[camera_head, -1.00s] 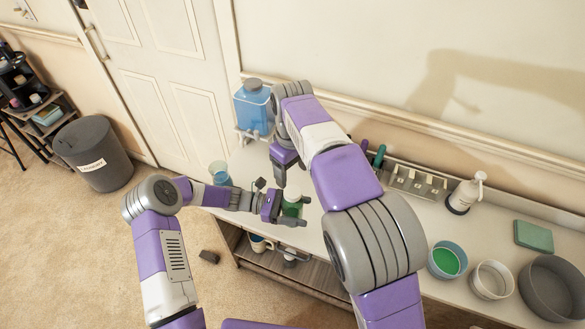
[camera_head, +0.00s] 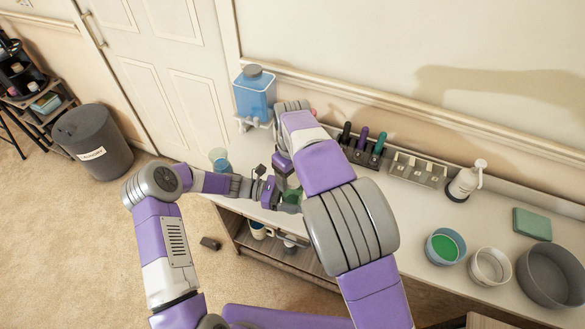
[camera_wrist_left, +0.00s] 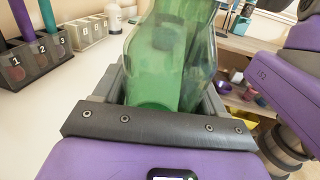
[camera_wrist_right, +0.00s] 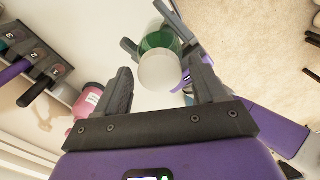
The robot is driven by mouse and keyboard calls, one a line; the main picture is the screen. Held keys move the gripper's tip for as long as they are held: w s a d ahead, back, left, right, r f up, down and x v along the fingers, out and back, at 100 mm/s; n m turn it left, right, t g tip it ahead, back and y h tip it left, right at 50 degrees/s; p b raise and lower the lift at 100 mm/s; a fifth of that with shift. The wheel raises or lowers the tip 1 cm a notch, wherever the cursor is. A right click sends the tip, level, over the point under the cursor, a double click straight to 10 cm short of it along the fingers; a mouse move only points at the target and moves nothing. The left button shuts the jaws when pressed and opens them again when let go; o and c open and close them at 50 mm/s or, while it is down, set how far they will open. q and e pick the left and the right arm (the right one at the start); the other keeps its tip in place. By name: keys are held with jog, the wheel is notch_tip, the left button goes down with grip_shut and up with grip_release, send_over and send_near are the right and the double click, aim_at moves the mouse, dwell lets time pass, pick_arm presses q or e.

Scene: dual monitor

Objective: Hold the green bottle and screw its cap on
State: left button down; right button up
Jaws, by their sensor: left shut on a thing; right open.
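The green see-through bottle (camera_head: 293,196) is held over the white counter by my left gripper (camera_head: 284,198). In the left wrist view the bottle (camera_wrist_left: 165,65) fills the space between the jaws, which are shut on it. My right gripper (camera_head: 284,178) is above the bottle in the head view, its fingertips largely hidden by my arm. In the right wrist view its two fingers are spread, with a whitish round cap (camera_wrist_right: 160,72) on the bottle's top end showing between them. I cannot tell how tightly the cap sits.
A blue liquid dispenser (camera_head: 255,94) and a blue cup (camera_head: 219,158) stand behind and left. Numbered holders with coloured tools (camera_head: 362,145), a white pump bottle (camera_head: 464,182) and several bowls (camera_head: 489,267) are to the right. A pink bottle (camera_wrist_right: 92,100) shows in the right wrist view.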

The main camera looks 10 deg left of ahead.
jog(key=c, duration=1.1)
jog(key=m, duration=0.5)
jog(key=o, duration=1.2)
jog(key=shift+r, duration=2.25)
jog(key=shift+c, duration=0.5)
